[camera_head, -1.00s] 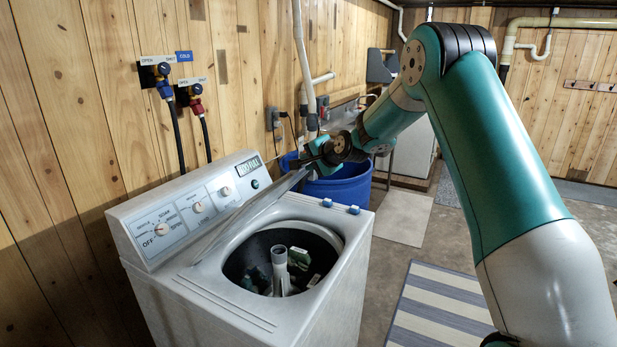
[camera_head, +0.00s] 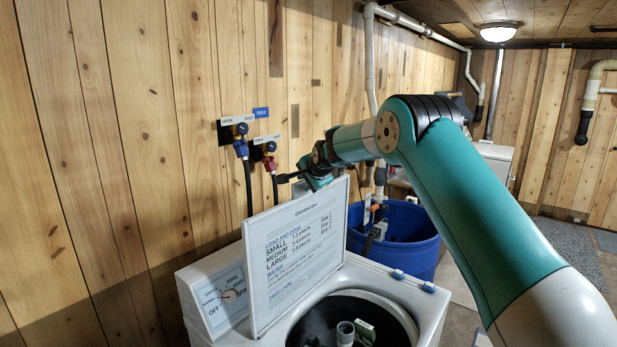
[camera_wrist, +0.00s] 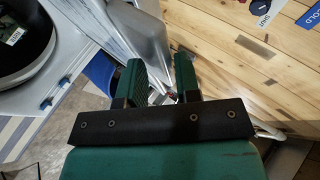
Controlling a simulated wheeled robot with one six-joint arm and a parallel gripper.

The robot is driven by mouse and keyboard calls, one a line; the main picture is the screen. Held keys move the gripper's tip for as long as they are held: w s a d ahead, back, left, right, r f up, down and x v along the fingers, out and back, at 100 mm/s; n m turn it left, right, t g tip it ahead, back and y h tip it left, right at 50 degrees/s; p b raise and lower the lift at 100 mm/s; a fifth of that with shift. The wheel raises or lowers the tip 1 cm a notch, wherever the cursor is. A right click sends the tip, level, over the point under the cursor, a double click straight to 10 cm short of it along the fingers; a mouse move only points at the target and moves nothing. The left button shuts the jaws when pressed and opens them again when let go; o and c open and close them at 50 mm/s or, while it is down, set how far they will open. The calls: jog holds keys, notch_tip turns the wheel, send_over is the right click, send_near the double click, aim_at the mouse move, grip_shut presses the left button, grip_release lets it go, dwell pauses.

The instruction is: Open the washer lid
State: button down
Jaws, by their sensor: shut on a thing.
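The washer lid (camera_head: 298,250) stands raised and nearly upright in the head view, its printed inner side facing me. The white washer (camera_head: 385,283) is below it, with its round drum opening uncovered. The exact contact is partly hidden by the fingers. The drum opening (camera_wrist: 22,35) shows at the left of the wrist view.
The control panel (camera_head: 212,300) is behind the lid and mostly hidden by it. Water taps (camera_head: 240,148) with hoses are on the plank wall behind. A blue tub (camera_head: 410,235) stands right behind the washer. Open floor lies to the right.

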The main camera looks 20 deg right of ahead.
jog(key=shift+w+a, duration=0.2)
jog(key=shift+w, duration=0.45)
jog(key=shift+f, duration=0.1)
jog(key=c, duration=1.1)
grip_release()
jog(key=shift+d, duration=0.1)
jog(key=shift+s, duration=0.1)
jog(key=b+v, duration=0.4)
jog(key=v, duration=0.4)
jog(key=b+v, duration=0.4)
jog(key=v, duration=0.5)
jog(key=shift+a+r, duration=0.2)
jog(key=shift+r, duration=0.1)
